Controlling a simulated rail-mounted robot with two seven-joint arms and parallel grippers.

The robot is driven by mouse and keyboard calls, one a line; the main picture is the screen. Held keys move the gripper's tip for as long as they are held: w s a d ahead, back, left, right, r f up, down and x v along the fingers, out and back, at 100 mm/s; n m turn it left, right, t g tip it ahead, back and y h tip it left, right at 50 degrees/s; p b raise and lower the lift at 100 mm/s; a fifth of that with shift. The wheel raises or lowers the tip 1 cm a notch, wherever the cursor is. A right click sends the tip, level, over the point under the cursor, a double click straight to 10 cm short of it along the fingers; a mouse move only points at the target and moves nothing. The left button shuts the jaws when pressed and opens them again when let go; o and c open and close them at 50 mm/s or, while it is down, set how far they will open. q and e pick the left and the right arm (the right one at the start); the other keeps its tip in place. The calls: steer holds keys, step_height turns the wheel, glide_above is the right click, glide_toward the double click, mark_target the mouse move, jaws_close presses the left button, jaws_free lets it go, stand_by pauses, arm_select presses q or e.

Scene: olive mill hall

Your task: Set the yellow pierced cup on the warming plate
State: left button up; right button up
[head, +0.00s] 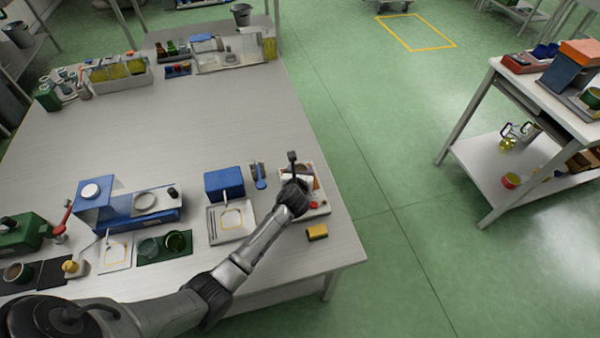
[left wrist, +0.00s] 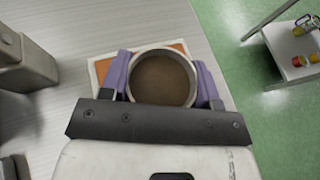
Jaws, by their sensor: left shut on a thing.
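My left gripper (head: 295,192) is over a pale board (head: 322,208) near the table's right edge. In the left wrist view, its purple fingers (left wrist: 161,86) are shut on either side of a round cup (left wrist: 162,55) with a pale grey rim and a brown inside. The cup is above or on the board with an orange patch (left wrist: 104,68); I cannot tell if it touches. No yellow or holes show on the cup from above, and the arm hides it in the head view. I cannot clearly identify the warming plate. My right gripper is not in view.
A yellow block (head: 317,232) lies close to the arm. A blue box (head: 224,181) stands left of the gripper, behind a pale tray (head: 213,237). A blue appliance (head: 92,211) is farther left. The table's middle is clear. A shelf unit (head: 480,168) stands right, across the floor.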

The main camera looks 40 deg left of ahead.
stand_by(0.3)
arm_select(q)
steer(key=o, duration=1)
steer(key=shift+f, duration=0.1)
steer(key=shift+r, duration=0.35)
steer(key=p+v, duration=0.3)
steer(key=v, duration=0.7)
steer(key=shift+s+d+r, duration=0.1)
steer(key=shift+s+d, duration=0.05)
steer(key=shift+s, duration=0.15)
steer(key=shift+s+d+r+p, duration=0.2)
steer(key=shift+s+d+p, duration=0.1)
steer(key=shift+s, duration=0.15)
